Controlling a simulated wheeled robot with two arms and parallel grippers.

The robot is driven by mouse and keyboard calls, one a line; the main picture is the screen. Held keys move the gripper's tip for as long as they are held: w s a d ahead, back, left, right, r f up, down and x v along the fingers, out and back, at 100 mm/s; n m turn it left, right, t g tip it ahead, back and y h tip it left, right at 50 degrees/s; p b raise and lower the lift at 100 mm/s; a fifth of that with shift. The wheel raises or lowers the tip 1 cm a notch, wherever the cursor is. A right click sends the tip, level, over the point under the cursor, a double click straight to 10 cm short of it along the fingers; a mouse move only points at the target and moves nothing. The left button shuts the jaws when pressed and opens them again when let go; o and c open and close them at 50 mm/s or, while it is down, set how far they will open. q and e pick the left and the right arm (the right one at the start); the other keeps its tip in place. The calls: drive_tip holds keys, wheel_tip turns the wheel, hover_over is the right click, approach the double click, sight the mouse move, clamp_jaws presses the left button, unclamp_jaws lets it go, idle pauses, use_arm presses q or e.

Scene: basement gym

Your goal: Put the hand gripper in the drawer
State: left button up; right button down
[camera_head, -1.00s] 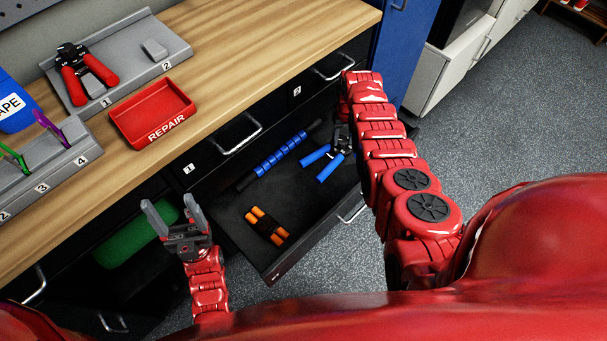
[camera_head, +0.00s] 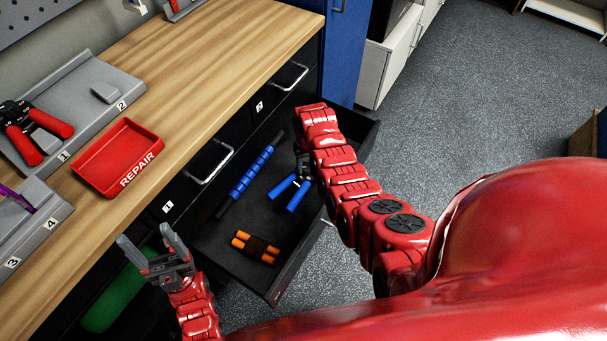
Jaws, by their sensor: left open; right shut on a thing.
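A hand gripper with blue handles (camera_head: 291,192) is at the right part of the open drawer (camera_head: 215,244), its handles pointing down-left. I cannot tell whether it rests on the drawer floor or hangs just above it. My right gripper (camera_head: 303,158) points down at its dark head and is shut on it, with the fingers mostly hidden by my red arm. A second hand gripper with red handles (camera_head: 52,123) lies on the grey tray on the bench. My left gripper (camera_head: 152,257) is open and empty, left of the drawer front.
The drawer also holds a blue massage roller stick (camera_head: 245,181) and an orange and black item (camera_head: 256,247). A red REPAIR tray (camera_head: 118,158) and a grey numbered tray (camera_head: 118,90) sit on the wooden bench (camera_head: 215,75). A green bin (camera_head: 115,298) is under the bench.

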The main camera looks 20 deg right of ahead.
sight(307, 174)
drive_tip(key=shift+s+f, duration=0.1)
drive_tip(key=shift+f, duration=0.9)
drive_tip(key=shift+f+b, duration=0.5)
drive_tip(key=shift+f, duration=0.75)
drive_tip(key=shift+c, duration=1.8)
unclamp_jaws()
drive_tip(key=shift+f, duration=0.1)
drive_tip(key=shift+r+p, duration=0.3)
drive_tip(key=shift+r, duration=0.45)
wheel_tip(307, 174, up, 11)
drive_tip(key=shift+f+p, duration=0.1)
drive_tip(key=shift+p, duration=0.2)
